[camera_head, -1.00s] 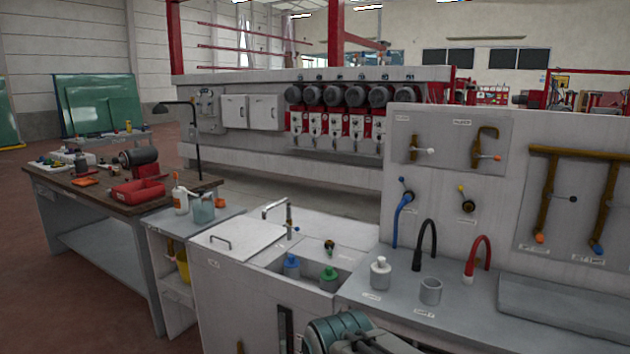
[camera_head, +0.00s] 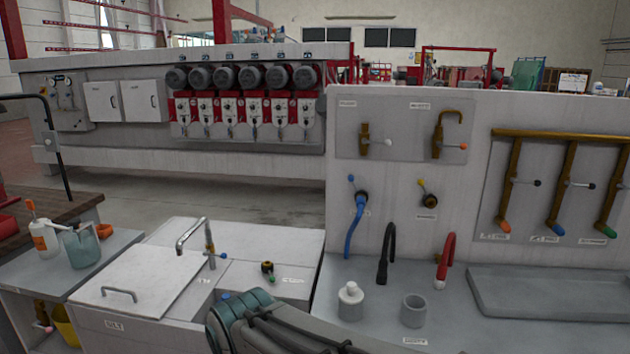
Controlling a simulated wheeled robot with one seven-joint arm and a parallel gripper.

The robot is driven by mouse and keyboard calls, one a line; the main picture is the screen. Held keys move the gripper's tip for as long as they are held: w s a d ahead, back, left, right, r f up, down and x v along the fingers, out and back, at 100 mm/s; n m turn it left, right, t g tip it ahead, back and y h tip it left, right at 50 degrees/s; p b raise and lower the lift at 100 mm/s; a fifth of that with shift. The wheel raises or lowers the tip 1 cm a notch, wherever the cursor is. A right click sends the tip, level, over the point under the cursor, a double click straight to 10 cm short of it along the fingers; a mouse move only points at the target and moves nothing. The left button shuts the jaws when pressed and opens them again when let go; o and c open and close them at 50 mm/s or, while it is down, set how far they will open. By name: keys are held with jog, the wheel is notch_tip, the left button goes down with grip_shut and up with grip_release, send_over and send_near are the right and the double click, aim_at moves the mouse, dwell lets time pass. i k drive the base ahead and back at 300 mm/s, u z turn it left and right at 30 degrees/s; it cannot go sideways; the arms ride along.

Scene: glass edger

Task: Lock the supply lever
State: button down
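Several small levers show on the grey wall panels, and their labels are too small to read, so I cannot tell which is the supply lever. Below are a blue-knobbed valve (camera_head: 361,196) with a blue hose and a yellow-knobbed valve (camera_head: 428,198). My arm enters at the bottom; my gripper is not in view.
A lidded sink unit (camera_head: 130,285) with a tap stands left.

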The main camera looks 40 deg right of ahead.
aim_at(350, 178)
jog(key=z, duration=0.75)
jog(key=i, duration=0.85)
jog(key=z, duration=0.8)
